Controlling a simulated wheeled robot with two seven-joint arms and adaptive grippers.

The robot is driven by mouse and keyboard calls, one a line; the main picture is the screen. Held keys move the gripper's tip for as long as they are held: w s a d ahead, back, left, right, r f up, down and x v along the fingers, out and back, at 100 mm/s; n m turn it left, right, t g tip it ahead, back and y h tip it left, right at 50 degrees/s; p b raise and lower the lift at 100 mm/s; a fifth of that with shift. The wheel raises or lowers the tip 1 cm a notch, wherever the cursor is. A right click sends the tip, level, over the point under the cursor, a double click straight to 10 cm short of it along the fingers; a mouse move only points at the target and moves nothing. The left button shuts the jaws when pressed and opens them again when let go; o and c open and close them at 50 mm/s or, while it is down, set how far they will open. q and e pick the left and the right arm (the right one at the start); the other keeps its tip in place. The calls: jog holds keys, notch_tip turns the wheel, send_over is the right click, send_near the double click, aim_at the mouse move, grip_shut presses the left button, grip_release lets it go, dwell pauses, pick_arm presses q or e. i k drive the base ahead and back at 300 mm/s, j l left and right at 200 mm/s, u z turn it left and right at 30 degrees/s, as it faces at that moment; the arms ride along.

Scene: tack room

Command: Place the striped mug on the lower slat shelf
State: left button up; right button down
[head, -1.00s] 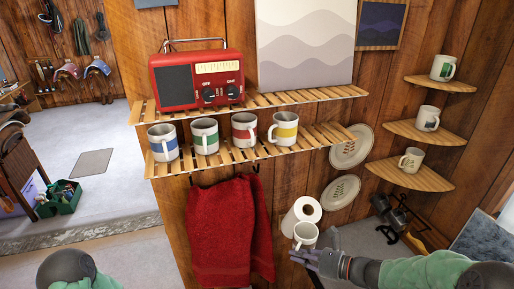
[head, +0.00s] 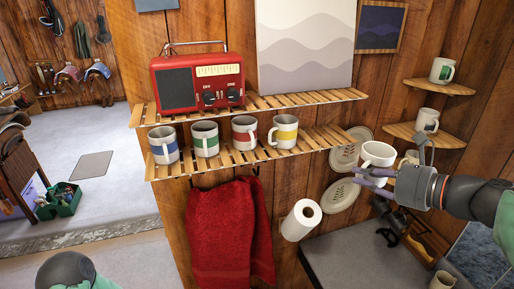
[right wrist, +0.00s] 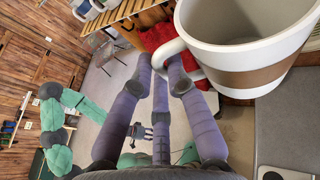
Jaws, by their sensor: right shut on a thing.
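My right gripper (head: 372,177) is shut on the striped mug (head: 378,154), a white mug held upright in the air to the right of the lower slat shelf (head: 322,137). In the right wrist view the fingers (right wrist: 163,72) are at the handle of the mug (right wrist: 245,62), whose body shows a broad brown band. The lower slat shelf is wooden and carries a row of mugs banded blue (head: 163,146), green (head: 204,140), red (head: 244,133) and yellow (head: 284,131). The shelf's right end is bare.
The upper slat shelf (head: 320,97) with a red radio (head: 197,80) and a picture panel (head: 305,45) is just above. Corner shelves (head: 440,87) with mugs stand right. Wall plates (head: 341,195), a paper roll (head: 300,220) and a red towel (head: 228,230) are below.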

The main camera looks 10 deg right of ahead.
aim_at(323, 138)
jog(key=i+l, duration=0.45)
jog(key=i+j+u, duration=0.1)
jog(key=i, duration=0.55)
